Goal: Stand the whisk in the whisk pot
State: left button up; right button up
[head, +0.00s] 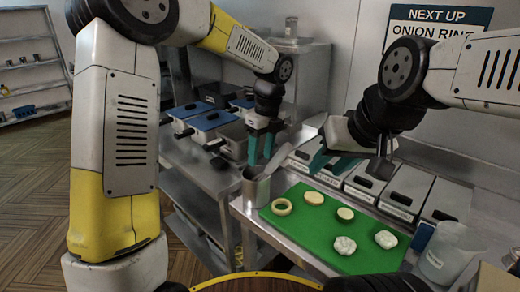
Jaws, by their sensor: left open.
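A steel cylindrical pot (256,188), which looks like the whisk pot, stands upright at the near left corner of the right-hand steel counter. A pale grey utensil (280,159) leans out of it to the upper right; I cannot tell whether it is the whisk. No wire loops are clearly visible. My left gripper (261,152) points down with its teal fingers apart, empty, above and behind the pot.
A green board (290,226) holds pale rings, discs and white lumps. Lidded grey bins (405,192) line the counter's back. Blue-lidded containers (212,120) stand on the left counter. A clear beaker (447,252) stands at right. A wall sign (436,22) hangs behind.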

pick_arm(q)
jog(key=shift+r, duration=0.1)
jog(key=s+a+r+n+t, duration=0.1)
jog(key=s+a+r+n, duration=0.15)
jog(key=r, duration=0.25)
jog(key=s+a+r+n, duration=0.1)
jog(key=s+r+n, duration=0.15)
jog(key=r, duration=0.25)
jog(key=s+a+n+t+h, duration=0.3)
jog(key=s+a+n, duration=0.9)
jog(key=n, duration=0.9)
jog(key=s+t, duration=0.1)
jog(key=s, duration=0.2)
jog(key=shift+s+f+t+h, duration=0.3)
jog(key=shift+s+f+t, duration=0.1)
